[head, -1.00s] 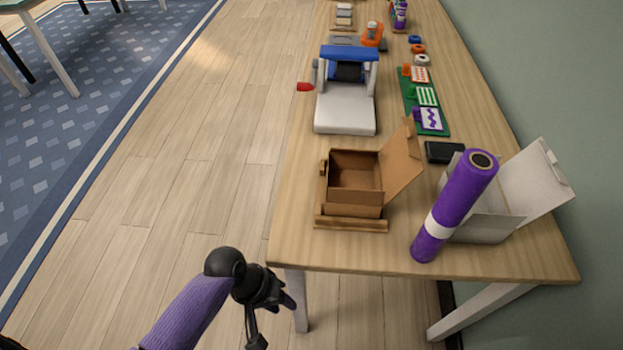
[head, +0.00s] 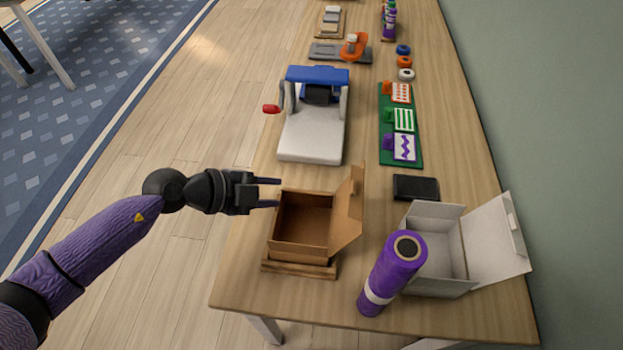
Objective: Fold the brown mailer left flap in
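The brown mailer (head: 303,247) stands open near the table's front left edge, its inside empty as far as I see. One flap (head: 347,222) stands up along its right side. Its left side (head: 273,228) faces my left gripper; I cannot clearly make out a separate left flap there. My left gripper (head: 268,193) is open and empty, fingers pointing right, close to the mailer's back left corner. Whether the fingertips touch the cardboard I cannot tell. My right gripper is not in view.
A purple roll (head: 393,270) stands right of the mailer, before an open white box (head: 452,285). A black flat case (head: 416,188) lies behind them. A white and blue machine (head: 313,135) and a green board with cards (head: 412,159) stand farther back on the table (head: 220,285).

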